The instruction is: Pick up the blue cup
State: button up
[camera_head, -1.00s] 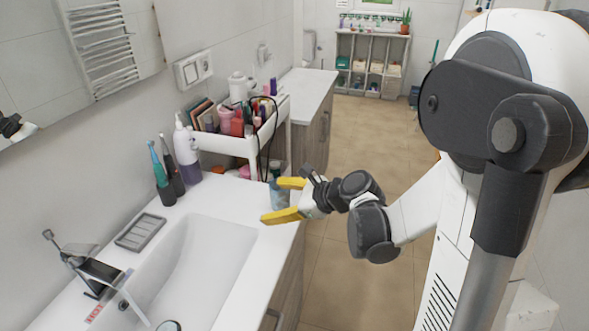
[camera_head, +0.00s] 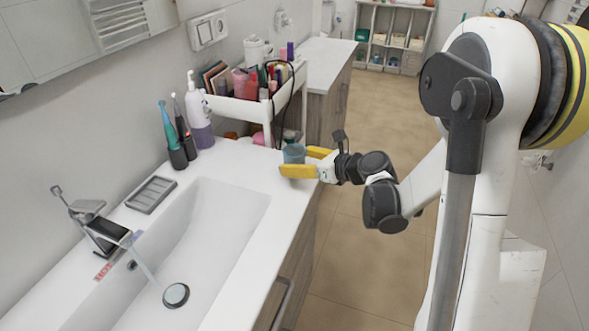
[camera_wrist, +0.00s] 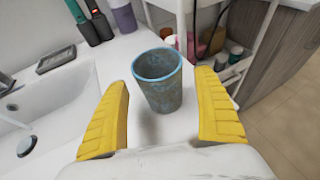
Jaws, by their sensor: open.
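The blue cup (camera_wrist: 160,92) stands upright on the white counter, with a blue rim and a worn, brownish-blue side. In the wrist view it sits between the two yellow fingers of my gripper (camera_wrist: 162,118), with a gap on each side. In the head view the cup (camera_head: 294,153) is at the counter's right edge, partly hidden by the fingers. My gripper (camera_head: 306,162) is open around the cup and comes from the right. I cannot tell from the head view whether a finger touches it.
A white cart (camera_head: 240,107) full of cosmetics stands just behind the cup. A soap bottle (camera_head: 199,115) and electric toothbrushes (camera_head: 176,140) stand further left. The sink (camera_head: 215,225) with running water and a soap dish (camera_head: 151,194) lie front left. The floor at right is clear.

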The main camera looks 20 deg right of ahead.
jog(key=shift+x, duration=1)
jog(key=shift+s+d, duration=0.1)
jog(key=c, duration=1.4)
jog(key=shift+r, duration=0.1)
